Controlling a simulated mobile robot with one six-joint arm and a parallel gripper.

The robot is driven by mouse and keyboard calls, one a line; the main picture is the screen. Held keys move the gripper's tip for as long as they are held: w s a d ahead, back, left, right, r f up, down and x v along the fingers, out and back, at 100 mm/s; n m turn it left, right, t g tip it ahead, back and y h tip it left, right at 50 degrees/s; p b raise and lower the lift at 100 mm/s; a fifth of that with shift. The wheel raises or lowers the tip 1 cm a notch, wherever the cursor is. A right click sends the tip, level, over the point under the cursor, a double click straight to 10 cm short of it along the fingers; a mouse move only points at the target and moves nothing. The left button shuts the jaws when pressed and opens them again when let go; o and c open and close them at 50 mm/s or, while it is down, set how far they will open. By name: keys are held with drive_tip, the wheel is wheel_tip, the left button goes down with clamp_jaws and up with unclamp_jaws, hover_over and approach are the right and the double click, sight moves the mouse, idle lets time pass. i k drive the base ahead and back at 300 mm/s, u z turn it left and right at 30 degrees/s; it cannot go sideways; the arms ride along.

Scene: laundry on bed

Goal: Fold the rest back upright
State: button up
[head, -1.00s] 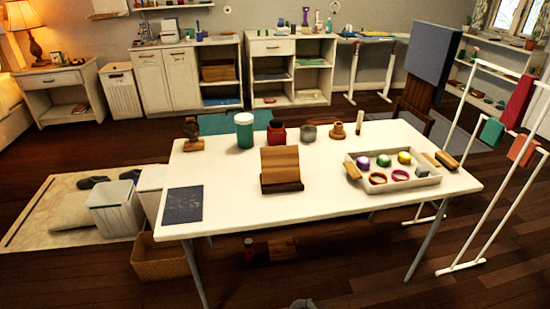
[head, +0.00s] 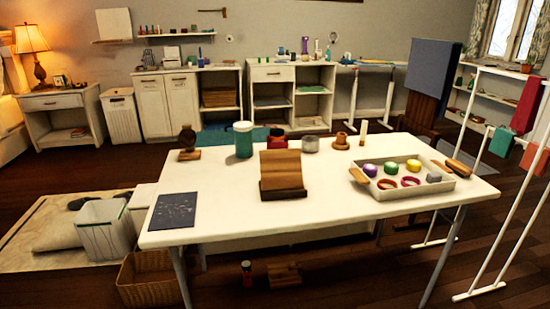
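A wooden rest (head: 282,173) stands in the middle of the white table (head: 330,205). It has a lighter brown panel rising from a darker base along its front. The panel looks raised and leaning back a little, but its exact angle is hard to tell from the front. The back of the rest and any hinge are hidden. My gripper is not in view, and nothing touches the rest.
A teal jar (head: 243,140), a red jar (head: 277,141) and a grey cup (head: 311,144) stand behind the rest. A white tray (head: 408,192) with bracelets and balls lies right. A dark slate (head: 174,211) lies left. The table front is clear. A white rack (head: 513,195) stands right.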

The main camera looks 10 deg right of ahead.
sight(280, 170)
drive_tip(key=z, duration=0.05)
drive_tip(key=i, duration=1.5)
drive_tip(key=k, duration=0.5)
drive_tip(key=u, duration=0.4)
